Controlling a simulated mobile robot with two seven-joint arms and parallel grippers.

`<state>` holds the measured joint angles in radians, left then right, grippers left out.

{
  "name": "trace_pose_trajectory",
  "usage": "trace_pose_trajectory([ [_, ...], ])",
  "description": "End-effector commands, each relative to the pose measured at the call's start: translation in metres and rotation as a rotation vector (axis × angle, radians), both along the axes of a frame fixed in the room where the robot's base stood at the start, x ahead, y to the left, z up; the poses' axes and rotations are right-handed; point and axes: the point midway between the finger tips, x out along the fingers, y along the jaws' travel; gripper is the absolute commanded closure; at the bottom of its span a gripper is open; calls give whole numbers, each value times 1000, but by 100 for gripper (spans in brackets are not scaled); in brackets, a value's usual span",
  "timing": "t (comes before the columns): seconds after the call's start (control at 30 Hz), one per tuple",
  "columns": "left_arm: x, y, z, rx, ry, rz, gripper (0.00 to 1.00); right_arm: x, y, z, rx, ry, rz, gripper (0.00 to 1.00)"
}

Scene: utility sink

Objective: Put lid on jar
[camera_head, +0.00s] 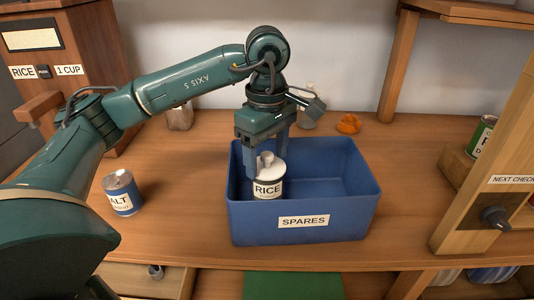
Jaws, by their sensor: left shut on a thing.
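A jar labelled RICE (268,189) stands upright inside the blue bin marked SPARES. A white lid (270,168) with a small knob is at the top of the jar. My left gripper (267,166) points straight down over the bin's left half, with its fingers on either side of the lid and shut on it. The lid looks level and in line with the jar; whether it is fully seated cannot be told. The bin's front wall hides the jar's base. My right gripper is not in view.
The blue bin (345,216) has free room on its right. A blue salt can (122,195) stands left of it. A wooden shelf with a knob (494,217) bounds the right.

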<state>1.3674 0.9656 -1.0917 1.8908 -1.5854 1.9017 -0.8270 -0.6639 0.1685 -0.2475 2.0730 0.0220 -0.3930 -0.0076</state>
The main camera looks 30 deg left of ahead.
Motion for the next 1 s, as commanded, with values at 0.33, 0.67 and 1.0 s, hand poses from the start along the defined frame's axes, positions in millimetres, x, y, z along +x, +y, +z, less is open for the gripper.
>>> trace_pose_trajectory([
  [0.33,0,0,0,0,0,0,56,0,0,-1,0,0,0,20],
  [0.67,0,0,0,0,0,0,14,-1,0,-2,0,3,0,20],
  [1.0,0,0,0,0,0,0,0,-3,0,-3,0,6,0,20],
])
